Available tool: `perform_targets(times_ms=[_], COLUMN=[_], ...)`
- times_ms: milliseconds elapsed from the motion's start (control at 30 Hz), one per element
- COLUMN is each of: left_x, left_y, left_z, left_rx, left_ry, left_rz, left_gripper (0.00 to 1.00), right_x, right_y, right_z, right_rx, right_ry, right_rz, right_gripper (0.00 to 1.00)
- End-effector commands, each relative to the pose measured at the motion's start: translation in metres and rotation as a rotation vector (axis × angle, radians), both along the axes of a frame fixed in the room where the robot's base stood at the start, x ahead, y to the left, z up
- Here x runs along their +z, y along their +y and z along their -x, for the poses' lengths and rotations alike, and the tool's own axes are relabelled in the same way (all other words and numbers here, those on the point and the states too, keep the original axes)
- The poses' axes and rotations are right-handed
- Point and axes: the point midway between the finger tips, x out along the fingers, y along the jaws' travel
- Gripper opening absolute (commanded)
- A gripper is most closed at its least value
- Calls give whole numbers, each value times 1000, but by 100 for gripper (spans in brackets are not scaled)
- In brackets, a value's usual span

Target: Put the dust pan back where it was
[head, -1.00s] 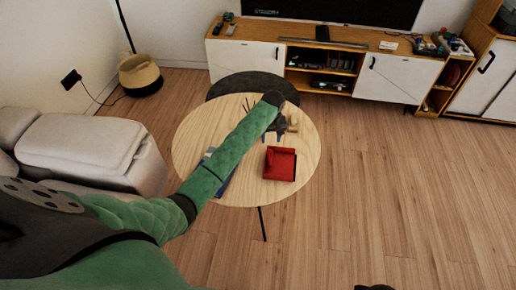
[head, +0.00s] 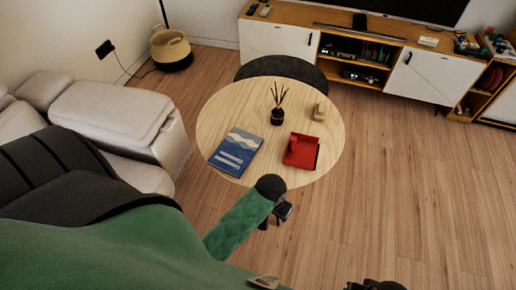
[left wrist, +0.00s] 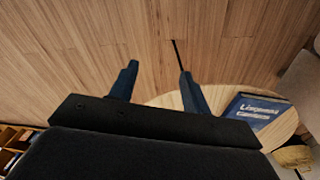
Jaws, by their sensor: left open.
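The dust pan does not show in the left wrist view. A dark part (head: 375,285) at the bottom edge of the head view may be my right gripper, mostly cut off.
A blue book (head: 236,152), a reed diffuser (head: 277,114) and a small beige object (head: 319,112) stand or lie on the table. A grey sofa (head: 125,110) is at left, a TV cabinet (head: 419,74) behind. Floor at right is clear.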

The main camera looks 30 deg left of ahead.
Motion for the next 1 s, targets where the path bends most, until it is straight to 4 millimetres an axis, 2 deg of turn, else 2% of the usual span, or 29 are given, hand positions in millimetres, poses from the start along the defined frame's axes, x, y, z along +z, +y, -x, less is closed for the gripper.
perform_targets(times_ms=[33, 200, 300, 400, 733, 1000], left_x=[6, 30, 42, 50, 55, 55], left_y=[-2, -3, -2, -1, 0, 0], left_z=[22, 75, 96, 109, 115, 115], left_rx=[-18, -76, -100, -115, -125, -124], left_ry=[-4, -29, -38, -45, -50, -50], left_rz=[3, 3, -1, -3, -6, -6], left_gripper=[48, 48, 48, 48, 48, 48], right_x=[-1, -2, -2, -1, 3, 2], right_y=[0, 0, 0, 0, 0, 0], right_z=[2, 5, 5, 3, -7, -4], right_rx=[0, 0, 0, 0, 0, 0], right_ry=[4, 9, 8, 4, -12, -7], right_rz=[0, 0, 0, 0, 0, 0], right_gripper=[41, 41, 41, 41, 41, 41])
